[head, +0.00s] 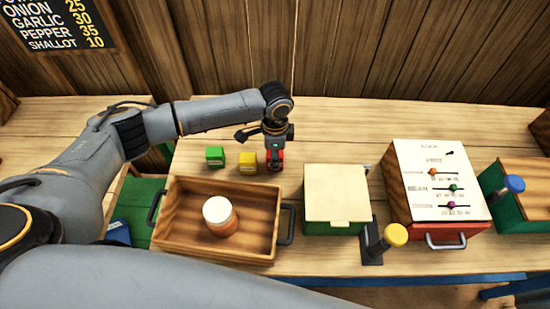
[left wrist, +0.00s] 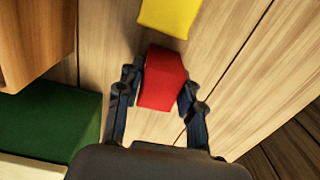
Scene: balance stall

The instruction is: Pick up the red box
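The red box (left wrist: 163,80) lies between the two fingers of my left gripper (left wrist: 160,84) in the left wrist view. Both fingers appear to touch its sides, so the gripper looks shut on it. In the head view the left gripper (head: 274,155) points down at the table behind the wooden tray, and it hides part of the red box (head: 279,158). The box appears to be at table height; I cannot tell whether it is lifted. My right gripper is not in view.
A yellow box (head: 247,162) stands close left of the gripper, with a green box (head: 215,156) beyond it. In front are a wooden tray (head: 173,241) holding a white-lidded jar (head: 220,217) and a green container with a cream lid (head: 337,192). A slider panel (head: 437,180) stands right.

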